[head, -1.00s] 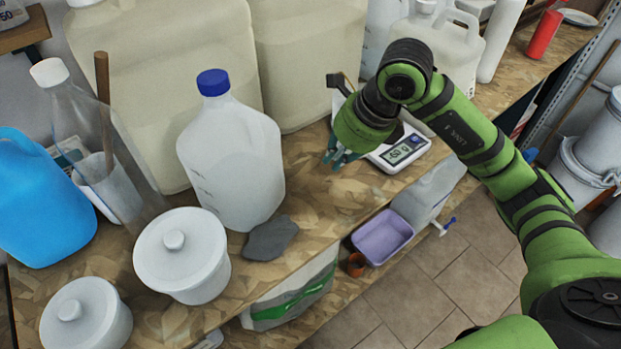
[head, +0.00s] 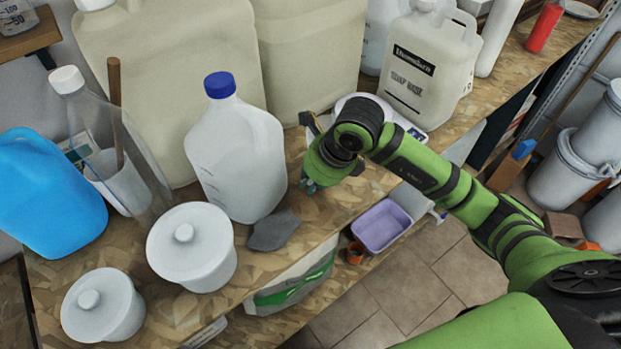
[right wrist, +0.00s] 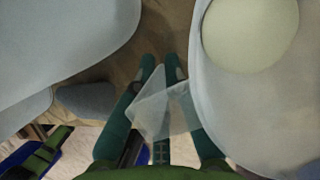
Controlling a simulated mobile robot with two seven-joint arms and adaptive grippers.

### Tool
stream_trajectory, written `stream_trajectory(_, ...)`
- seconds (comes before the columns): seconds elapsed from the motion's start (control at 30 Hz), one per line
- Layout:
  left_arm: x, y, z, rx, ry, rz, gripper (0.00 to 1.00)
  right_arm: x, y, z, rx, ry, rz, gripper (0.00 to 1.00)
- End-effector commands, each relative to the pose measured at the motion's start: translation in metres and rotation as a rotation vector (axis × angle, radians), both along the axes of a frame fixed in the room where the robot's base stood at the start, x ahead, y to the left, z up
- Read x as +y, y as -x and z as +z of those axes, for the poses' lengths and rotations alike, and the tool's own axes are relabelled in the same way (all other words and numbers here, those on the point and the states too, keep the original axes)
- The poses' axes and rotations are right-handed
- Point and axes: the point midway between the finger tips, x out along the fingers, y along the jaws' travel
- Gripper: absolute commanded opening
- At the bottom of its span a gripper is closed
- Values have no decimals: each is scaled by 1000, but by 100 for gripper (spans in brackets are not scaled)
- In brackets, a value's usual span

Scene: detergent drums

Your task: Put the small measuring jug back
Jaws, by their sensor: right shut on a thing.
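My right gripper (head: 312,186) is low over the worktop, just right of the blue-capped jug, and points down. In the right wrist view its teal fingers (right wrist: 161,62) are shut on a clear, angular piece, which looks like the small measuring jug (right wrist: 165,108). Its full shape cannot be made out. In the head view the hand hides it. A graduated clear vessel (head: 15,14) is partly seen on a small wooden shelf at the top left. My left gripper is not in view.
The blue-capped jug (head: 236,150) and a grey cloth-like piece (head: 273,230) are close left of the gripper. A white scale (head: 412,131) is partly behind my arm. Two lidded white tubs (head: 192,262) stand at the front. A purple tray (head: 382,226) is lower down.

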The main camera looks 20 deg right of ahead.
Motion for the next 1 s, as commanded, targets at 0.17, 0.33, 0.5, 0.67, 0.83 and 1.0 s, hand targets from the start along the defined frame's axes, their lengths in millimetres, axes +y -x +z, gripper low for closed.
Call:
stream_trajectory(0.17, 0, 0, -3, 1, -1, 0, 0, 0, 0, -2, 0, 0, 0, 32)
stream_trajectory(0.33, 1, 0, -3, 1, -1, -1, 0, 0, 0, -2, 0, 0, 0, 35)
stream_trajectory(0.5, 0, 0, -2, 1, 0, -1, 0, 0, 0, -1, 0, 0, 0, 35)
stream_trajectory(0.67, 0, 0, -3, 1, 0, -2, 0, -2, 1, 8, -4, 0, 0, 35)
stream_trajectory(0.83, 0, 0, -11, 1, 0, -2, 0, -11, 10, 39, -9, 0, 0, 35)
stream_trajectory(1.0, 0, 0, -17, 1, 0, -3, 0, -20, 22, 73, -7, 0, -1, 35)
